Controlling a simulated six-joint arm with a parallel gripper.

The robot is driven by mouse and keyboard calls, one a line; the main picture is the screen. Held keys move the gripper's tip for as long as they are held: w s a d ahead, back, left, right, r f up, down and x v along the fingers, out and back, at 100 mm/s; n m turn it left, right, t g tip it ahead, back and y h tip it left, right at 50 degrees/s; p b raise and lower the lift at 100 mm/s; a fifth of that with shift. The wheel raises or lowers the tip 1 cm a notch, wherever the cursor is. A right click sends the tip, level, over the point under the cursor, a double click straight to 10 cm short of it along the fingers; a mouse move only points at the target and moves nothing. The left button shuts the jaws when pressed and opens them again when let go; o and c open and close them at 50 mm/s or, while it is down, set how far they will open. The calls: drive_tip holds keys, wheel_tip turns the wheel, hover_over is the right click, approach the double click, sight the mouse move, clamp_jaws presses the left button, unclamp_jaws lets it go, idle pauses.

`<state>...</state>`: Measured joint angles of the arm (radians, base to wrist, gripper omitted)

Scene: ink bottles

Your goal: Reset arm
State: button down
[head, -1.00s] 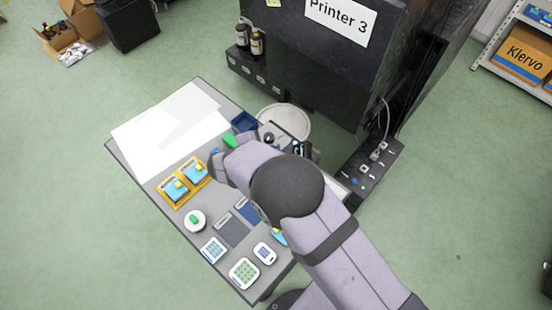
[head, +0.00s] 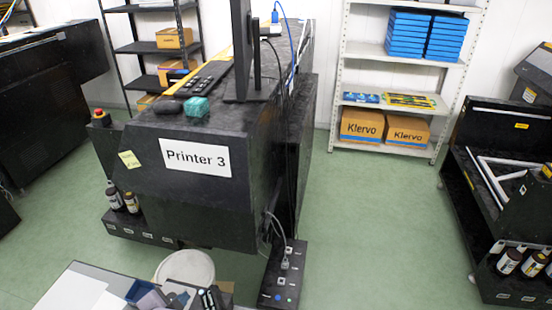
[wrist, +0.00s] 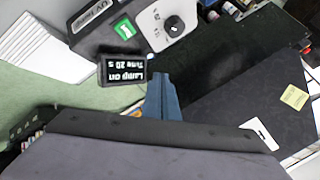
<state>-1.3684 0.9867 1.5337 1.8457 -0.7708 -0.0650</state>
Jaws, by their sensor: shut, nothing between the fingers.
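My gripper (wrist: 160,85) shows in the wrist view as narrow blue fingers, closed together with nothing between them. Its tips are near a small black display (wrist: 122,70) reading "Lamp on Time 20 s", upside down; I cannot tell whether they touch it. Beyond are a green piece (wrist: 124,29) and a white unit with a black knob (wrist: 170,27). In the head view only the bottom edge shows a little of the work table (head: 75,275), and the gripper cannot be made out there.
Printer 3 (head: 150,190) stands behind the table, with two ink bottles (head: 114,196) on its low ledge. A white round lid or bucket (head: 186,266) and a black socket box (head: 283,278) are in front. Shelves (head: 395,100) stand behind.

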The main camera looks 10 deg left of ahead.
drive_tip(key=w+d+r+n+y, duration=0.2)
drive_tip(key=w+d+r, duration=0.2)
drive_tip(key=w+r, duration=0.5)
drive_tip(key=w+d+r+n+g+y, duration=0.1)
drive_tip(key=w+d, duration=0.2)
drive_tip(key=d, duration=0.3)
drive_tip(key=w+d+r+n+g, duration=0.1)
drive_tip(key=w+d+n, duration=0.15)
drive_tip(key=d, duration=0.35)
drive_tip(key=s+d+g+h, duration=0.1)
drive_tip(key=s+d+g, duration=0.1)
drive_tip(key=s+d, duration=0.4)
drive_tip(key=s+d+f+n+g+h+b, duration=0.1)
drive_tip(key=s+d, duration=0.6)
drive_tip(key=d, duration=0.9)
drive_tip(key=s+d+n+g+h, duration=0.1)
drive_tip(key=s+d+g, duration=0.3)
drive_tip(key=d, duration=0.7)
drive_tip(key=s+h, duration=0.1)
drive_tip(key=s, duration=0.1)
drive_tip(key=shift+s+d+f+h, duration=0.25)
drive_tip(key=shift+s+f+h, duration=0.05)
drive_tip(key=shift+s, duration=0.1)
idle(2.0)
